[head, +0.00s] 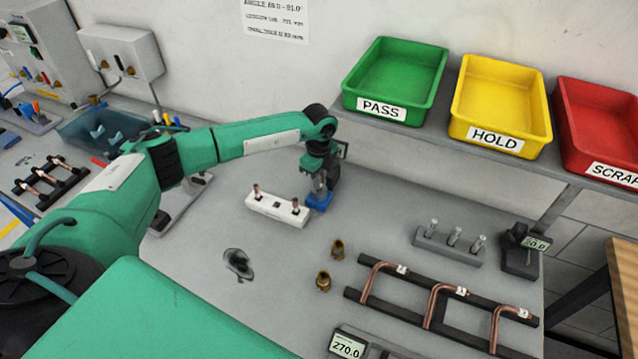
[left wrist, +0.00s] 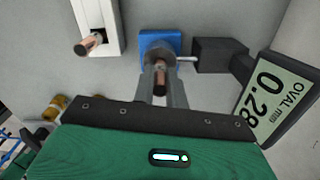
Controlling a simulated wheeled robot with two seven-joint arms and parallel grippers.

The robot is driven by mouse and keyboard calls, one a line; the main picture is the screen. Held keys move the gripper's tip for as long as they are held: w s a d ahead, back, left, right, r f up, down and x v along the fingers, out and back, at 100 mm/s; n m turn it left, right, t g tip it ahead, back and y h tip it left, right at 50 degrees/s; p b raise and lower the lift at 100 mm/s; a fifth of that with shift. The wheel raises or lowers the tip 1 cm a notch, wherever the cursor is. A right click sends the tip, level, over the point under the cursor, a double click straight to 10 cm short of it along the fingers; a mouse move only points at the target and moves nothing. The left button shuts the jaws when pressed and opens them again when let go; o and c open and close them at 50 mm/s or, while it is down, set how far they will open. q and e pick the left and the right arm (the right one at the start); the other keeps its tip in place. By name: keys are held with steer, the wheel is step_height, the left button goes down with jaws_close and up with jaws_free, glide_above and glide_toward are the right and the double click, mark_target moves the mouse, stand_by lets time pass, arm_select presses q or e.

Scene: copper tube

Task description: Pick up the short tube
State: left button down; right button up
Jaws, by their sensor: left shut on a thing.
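My left gripper (head: 318,188) is at the blue block of a small gauge, just right of the white block. In the left wrist view its two fingers (left wrist: 161,88) are closed on a short copper tube (left wrist: 160,80), seen nearly end-on between them. A dark round part and the blue block (left wrist: 160,42) lie right beyond the fingertips. I cannot tell whether the tube touches the gauge. My right gripper is out of view.
The gauge display (left wrist: 277,102) reads 0.28 oval mm, close beside my gripper. Two brass fittings (head: 323,281), a rack with bent copper tubes (head: 405,308) and a grey stand with pins (head: 448,247) stand to the right. Green (head: 398,78), yellow and red trays sit on a shelf behind.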

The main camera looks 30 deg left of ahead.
arm_select(q)
steer(key=shift+r, duration=0.15)
steer(key=shift+r, duration=0.3)
step_height(320, 180, up, 27)
steer(key=b, duration=0.8)
steer(key=shift+b, duration=0.4)
